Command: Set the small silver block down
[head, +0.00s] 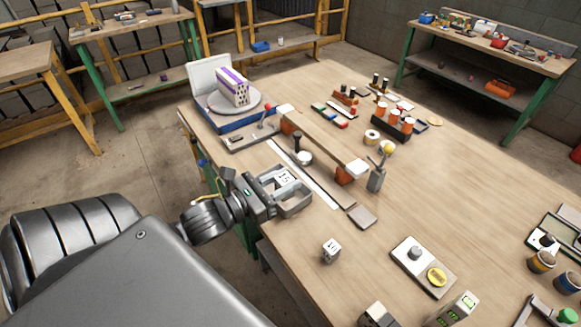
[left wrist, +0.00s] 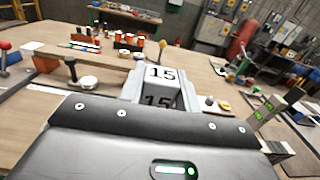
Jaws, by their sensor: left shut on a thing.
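The small silver block (head: 284,177), marked 15, is between the fingers of my left gripper (head: 290,194), which is shut on it. Block and gripper are over the left edge part of the wooden table (head: 440,180). In the left wrist view the silver block (left wrist: 161,75) shows its top and near face, both marked 15, between the fingers. I cannot tell whether its underside is clear of the table. My right gripper is not in view.
A small marked cube (head: 331,250) stands nearer me. A perforated brick (head: 233,87) sits on a round turntable at the back left. Bare tabletop lies right of centre.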

